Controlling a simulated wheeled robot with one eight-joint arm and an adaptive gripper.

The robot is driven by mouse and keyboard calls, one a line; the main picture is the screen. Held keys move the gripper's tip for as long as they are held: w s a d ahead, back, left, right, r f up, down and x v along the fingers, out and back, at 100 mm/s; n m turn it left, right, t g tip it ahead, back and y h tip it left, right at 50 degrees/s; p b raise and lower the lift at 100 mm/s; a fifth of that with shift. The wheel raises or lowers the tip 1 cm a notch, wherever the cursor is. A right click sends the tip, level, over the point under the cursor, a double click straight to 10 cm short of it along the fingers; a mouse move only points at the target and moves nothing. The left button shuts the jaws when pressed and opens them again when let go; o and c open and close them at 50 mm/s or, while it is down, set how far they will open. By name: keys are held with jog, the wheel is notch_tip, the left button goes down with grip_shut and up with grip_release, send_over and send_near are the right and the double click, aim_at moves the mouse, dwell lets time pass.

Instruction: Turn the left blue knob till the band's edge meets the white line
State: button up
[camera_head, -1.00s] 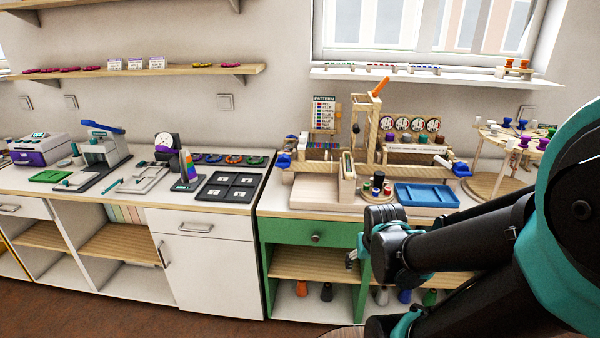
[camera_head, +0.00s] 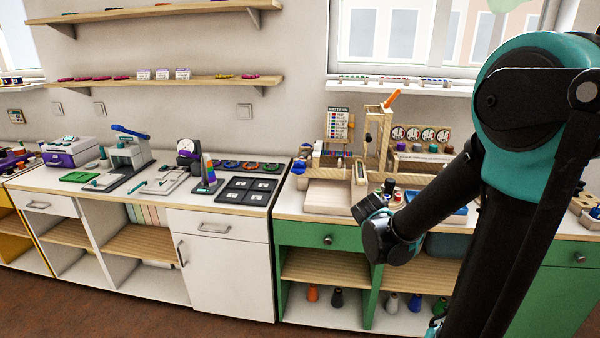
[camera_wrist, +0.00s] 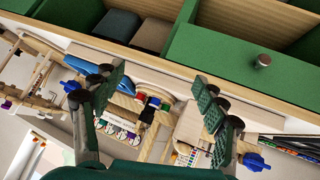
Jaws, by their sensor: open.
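The left blue knob (camera_head: 299,166) sits at the left end of the wooden loom-like frame (camera_head: 372,140) on the green-fronted cabinet. The wrist view shows the bench upside down, with this knob (camera_wrist: 255,162) at the lower right, beyond one finger. Another blue knob (camera_wrist: 75,97) is at the left there; my arm covers that side of the frame in the head view. My gripper (camera_wrist: 160,92) is open and empty above the bench's front edge, apart from both knobs. The band's edge and the white line cannot be made out.
A green drawer (camera_head: 312,236) with a round handle fronts the bench. Thread spools (camera_head: 388,188) and a blue tray (camera_head: 456,215) stand near my arm. A black tray (camera_head: 246,190) lies on the white counter to the left. The pale board (camera_head: 328,197) before the frame is bare.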

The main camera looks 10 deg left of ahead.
jog(key=w+a+r+t, duration=0.2)
jog(key=w+a, duration=0.4)
jog(key=w, duration=0.1)
jog(key=n+t+y, duration=0.1)
jog(key=t+y, duration=0.3)
jog(key=t, duration=0.4)
send_near(297, 171)
jog(key=w, duration=1.1)
jog(key=shift+w+d+r, duration=0.1)
jog(key=shift+d+r, duration=0.05)
jog(key=c, duration=1.2)
jog(key=shift+o, duration=0.2)
jog(key=shift+n, duration=0.3)
